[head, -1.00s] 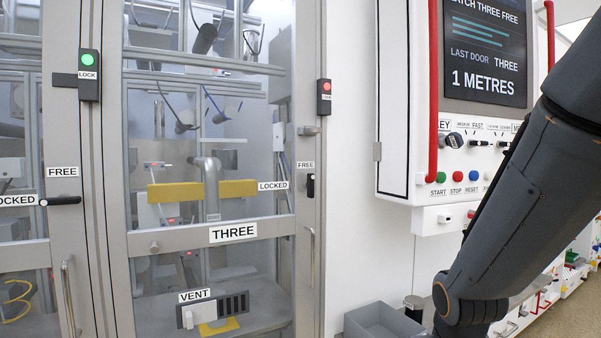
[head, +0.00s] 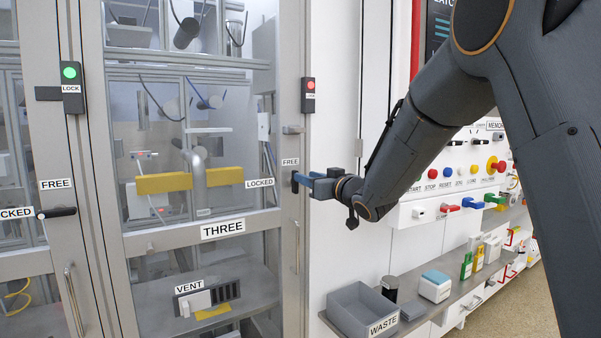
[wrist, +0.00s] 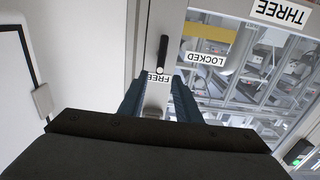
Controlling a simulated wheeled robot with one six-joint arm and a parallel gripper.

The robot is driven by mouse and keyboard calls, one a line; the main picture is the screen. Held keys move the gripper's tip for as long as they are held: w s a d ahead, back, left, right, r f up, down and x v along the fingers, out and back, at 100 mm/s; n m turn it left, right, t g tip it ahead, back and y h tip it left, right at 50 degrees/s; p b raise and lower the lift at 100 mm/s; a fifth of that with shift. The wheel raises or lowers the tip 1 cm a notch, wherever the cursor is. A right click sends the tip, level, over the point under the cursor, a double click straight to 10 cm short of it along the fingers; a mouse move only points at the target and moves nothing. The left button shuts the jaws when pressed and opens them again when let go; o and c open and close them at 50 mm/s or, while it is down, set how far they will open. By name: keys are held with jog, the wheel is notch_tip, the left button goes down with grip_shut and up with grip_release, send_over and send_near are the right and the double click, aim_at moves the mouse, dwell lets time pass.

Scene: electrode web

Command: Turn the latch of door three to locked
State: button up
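Door three (head: 222,229) is a grey framed glass door, shut, with a THREE label. Its latch is a black handle, upright below the FREE label (head: 290,161); the LOCKED label (head: 259,182) is to its left. The lamp (head: 309,87) above is red. In the head view my gripper (head: 304,181) has its blue fingers at the latch and partly hides it. In the wrist view the latch (wrist: 163,52) lies ahead of the gap between the two spread fingers (wrist: 156,80). The gripper is open and empty; I see no contact with the handle.
The door to the left has its black latch (head: 57,213) level and a green lamp (head: 71,74). Door three's vertical pull handle (head: 297,247) is below the latch. A button panel (head: 450,180), a grey waste bin (head: 362,310) and a shelf with small items are to the right.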

jog(key=shift+p+x, duration=0.7)
jog(key=shift+x, duration=1.8)
grip_shut()
